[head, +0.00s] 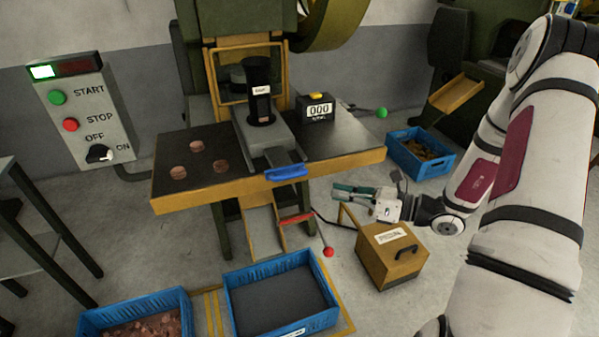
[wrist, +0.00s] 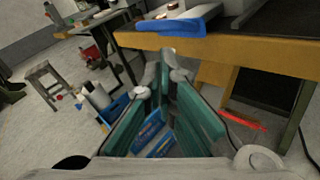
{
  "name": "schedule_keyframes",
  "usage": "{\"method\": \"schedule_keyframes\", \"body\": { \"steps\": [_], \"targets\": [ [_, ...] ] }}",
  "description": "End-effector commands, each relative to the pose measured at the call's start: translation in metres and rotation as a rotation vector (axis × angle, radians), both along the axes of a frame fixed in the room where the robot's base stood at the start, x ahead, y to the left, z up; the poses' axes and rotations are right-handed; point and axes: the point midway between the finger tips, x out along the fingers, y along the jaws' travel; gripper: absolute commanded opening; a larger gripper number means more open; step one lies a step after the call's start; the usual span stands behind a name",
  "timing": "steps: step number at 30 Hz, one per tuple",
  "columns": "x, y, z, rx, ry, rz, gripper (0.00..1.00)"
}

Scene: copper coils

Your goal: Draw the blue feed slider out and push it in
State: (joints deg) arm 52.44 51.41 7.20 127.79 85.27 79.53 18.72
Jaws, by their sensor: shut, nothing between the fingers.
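The blue feed slider handle (head: 286,173) sits at the front edge of the press table, at the end of a grey slide (head: 277,156). In the wrist view the blue handle (wrist: 175,27) is at the top, against the table's yellow edge. My gripper (head: 345,192) has teal fingers, is shut and empty, and is to the right of the handle and apart from it, in front of the table edge. In the wrist view the fingers (wrist: 165,75) point forward, below the handle. A black tube (head: 259,85) stands on the slide's block.
Copper discs (head: 196,146) lie on the table (head: 165,182) at left. A counter (head: 317,108) stands at right. A yellow box (head: 391,254) is below my gripper. Blue crates (head: 282,285) stand on the floor. A lever with a red knob (head: 328,252) hangs below the table.

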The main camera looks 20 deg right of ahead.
Motion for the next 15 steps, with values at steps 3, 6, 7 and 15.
{"method": "schedule_keyframes", "body": {
  "steps": [3,6,7,15],
  "targets": [
    [-0.004,0.001,-0.001,0.228,0.212,-0.028,0.00],
    [-0.008,0.002,-0.005,0.423,0.390,-0.047,0.00],
    [-0.008,0.002,-0.005,0.479,0.441,-0.052,0.00],
    [-0.014,0.006,-0.012,0.859,0.785,-0.075,0.00]
  ]
}}
